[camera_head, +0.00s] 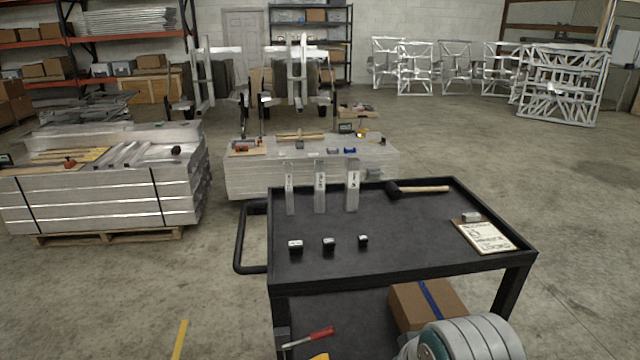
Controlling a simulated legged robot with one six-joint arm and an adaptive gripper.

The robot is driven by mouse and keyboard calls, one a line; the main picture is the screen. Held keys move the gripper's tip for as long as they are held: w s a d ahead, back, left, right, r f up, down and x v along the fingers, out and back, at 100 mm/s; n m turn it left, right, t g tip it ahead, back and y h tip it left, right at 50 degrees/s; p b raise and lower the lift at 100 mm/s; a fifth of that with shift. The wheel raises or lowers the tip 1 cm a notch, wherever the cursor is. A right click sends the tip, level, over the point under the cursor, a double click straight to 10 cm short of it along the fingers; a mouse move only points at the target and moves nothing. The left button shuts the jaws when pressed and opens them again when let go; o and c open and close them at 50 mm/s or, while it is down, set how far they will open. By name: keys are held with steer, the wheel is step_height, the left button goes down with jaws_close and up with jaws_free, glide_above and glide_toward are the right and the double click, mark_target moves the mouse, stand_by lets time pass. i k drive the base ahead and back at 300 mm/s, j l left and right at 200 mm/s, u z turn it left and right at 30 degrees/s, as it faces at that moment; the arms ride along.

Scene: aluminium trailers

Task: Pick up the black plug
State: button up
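Several small things stand on the black cart top (400,225). Three small black plugs sit in a row near its front left: a left plug (295,247), a middle plug (328,244) and a right plug (363,241). Each has a pale patch on top. They stand apart from one another. Behind them stand three upright aluminium tubes with labels: left (290,195), middle (320,193) and right (352,191). Part of my arm shows at the bottom right, in front of the cart. My gripper is not in view.
A hammer (420,188) lies at the cart's back, and a clipboard (484,236) lies at its right. The lower shelf holds a cardboard box (428,303) and a red-handled tool (308,338). Stacked aluminium (100,200) stands left. The cart top's middle is clear.

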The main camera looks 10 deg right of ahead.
mark_target(363, 241)
steer(key=i+l, duration=0.2)
steer(key=i, duration=0.25)
steer(key=i+l, duration=0.2)
steer(key=i, duration=0.3)
steer(key=i+l, duration=0.25)
steer(key=i, duration=0.2)
